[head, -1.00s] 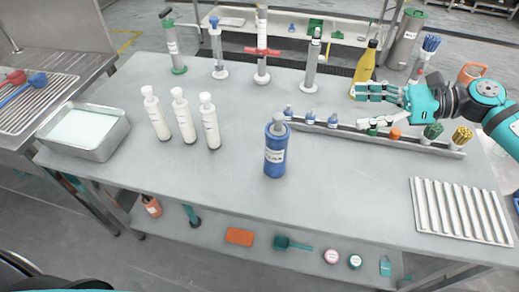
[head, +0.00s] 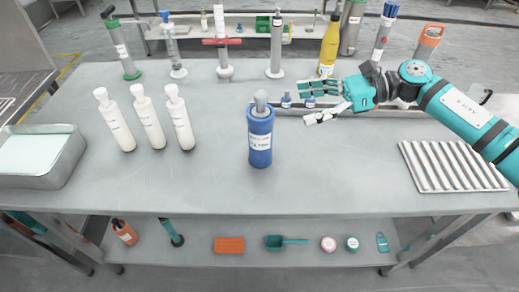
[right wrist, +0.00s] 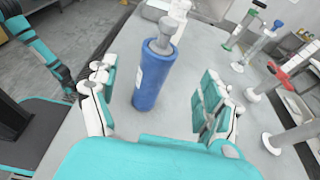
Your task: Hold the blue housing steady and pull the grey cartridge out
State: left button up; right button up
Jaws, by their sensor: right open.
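The blue housing (head: 260,142) stands upright near the middle of the table, with the grey cartridge (head: 261,103) seated in it and its knob sticking out of the top. In the right wrist view the housing (right wrist: 153,80) and the cartridge top (right wrist: 166,32) show ahead between the spread fingers. My right gripper (head: 312,102) is open and empty, to the right of the housing and apart from it. It also shows in the right wrist view (right wrist: 155,105). My left gripper is not in the head view; a teal arm shows at the left of the right wrist view, its gripper not visible.
Several white bottles (head: 147,118) stand left of the housing. A metal tray (head: 64,160) is at the left edge and a ribbed rack (head: 452,166) at the right. Tall cylinders (head: 276,50) and a yellow bottle (head: 329,48) line the back. The table front is clear.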

jog(key=b, duration=0.7)
send_near(265, 152)
jog(key=w+r, duration=0.1)
jog(key=w, duration=0.2)
notch_tip(265, 152, down, 4)
jog(key=b, duration=0.4)
jog(key=shift+r, duration=0.25)
jog(key=shift+s+a+f+b, duration=0.1)
jog(key=shift+f+b, duration=0.2)
jog(key=shift+b, duration=0.05)
jog(key=shift+a+f, duration=0.1)
jog(key=shift+a, duration=0.45)
jog(key=p+x, duration=0.1)
jog(key=x, duration=0.3)
jog(key=shift+a+f, duration=0.15)
jog(key=shift+a, duration=0.2)
jog(key=shift+b+x, duration=0.3)
jog(key=shift+x, duration=0.85)
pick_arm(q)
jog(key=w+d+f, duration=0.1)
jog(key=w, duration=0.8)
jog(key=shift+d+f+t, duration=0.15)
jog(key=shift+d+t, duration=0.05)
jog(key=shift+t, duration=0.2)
pick_arm(e)
jog(key=shift+x, duration=0.8)
jog(key=shift+c, duration=0.2)
jog(key=c, duration=0.8)
